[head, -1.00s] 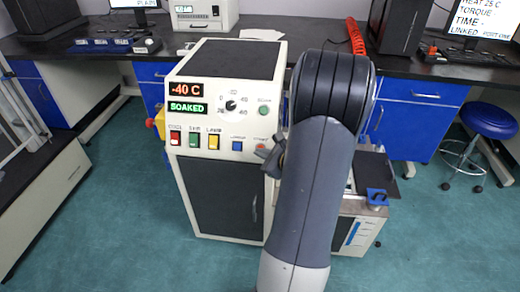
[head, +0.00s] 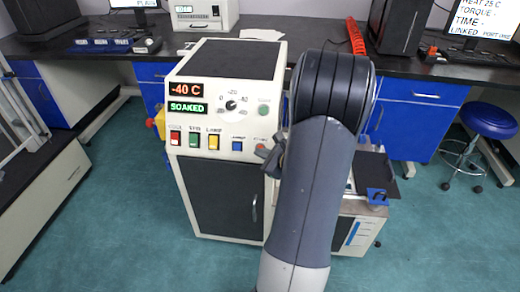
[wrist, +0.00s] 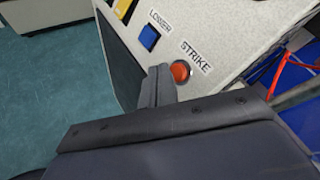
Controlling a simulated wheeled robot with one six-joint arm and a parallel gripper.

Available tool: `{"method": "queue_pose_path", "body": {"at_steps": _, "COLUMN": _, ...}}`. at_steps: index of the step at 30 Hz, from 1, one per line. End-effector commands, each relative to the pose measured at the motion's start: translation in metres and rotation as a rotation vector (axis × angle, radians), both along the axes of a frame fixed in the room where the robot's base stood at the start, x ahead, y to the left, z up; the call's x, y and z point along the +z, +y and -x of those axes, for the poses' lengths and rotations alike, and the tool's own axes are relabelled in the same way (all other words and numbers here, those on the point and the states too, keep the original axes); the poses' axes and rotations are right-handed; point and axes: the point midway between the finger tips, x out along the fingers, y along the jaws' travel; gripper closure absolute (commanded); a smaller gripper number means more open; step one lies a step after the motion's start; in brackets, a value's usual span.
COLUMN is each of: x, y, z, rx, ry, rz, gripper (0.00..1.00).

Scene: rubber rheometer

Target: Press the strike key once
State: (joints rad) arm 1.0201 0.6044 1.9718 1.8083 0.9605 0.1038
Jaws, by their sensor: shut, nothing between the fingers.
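The strike key is a round red-orange button (wrist: 180,72) beside the label STRIKE on the pale sloping panel in the wrist view. In the head view the key (head: 261,147) sits at the right end of the lower key row, close to my arm. My gripper (wrist: 160,84) is shut and empty, its fingertips just left of and below the key in the wrist view. I cannot tell whether they touch it. In the head view my gripper (head: 274,156) is partly hidden by my arm.
The blue LOWER key (wrist: 149,38) is close by on the left. Red, green and yellow keys (head: 213,142) stand farther left. The cabinet's displays (head: 187,98) read -40 C and SOAKED. A metal unit with a blue clamp (head: 377,196) stands to the right.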

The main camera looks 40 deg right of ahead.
Motion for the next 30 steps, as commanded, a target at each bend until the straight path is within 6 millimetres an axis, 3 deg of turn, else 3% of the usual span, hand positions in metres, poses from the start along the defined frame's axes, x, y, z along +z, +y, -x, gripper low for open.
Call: {"method": "queue_pose_path", "body": {"at_steps": 30, "x": -0.0054, "y": -0.0074, "z": -0.0064, "rx": 0.0, "ry": 0.0, "rz": 0.0, "gripper": 1.0}}
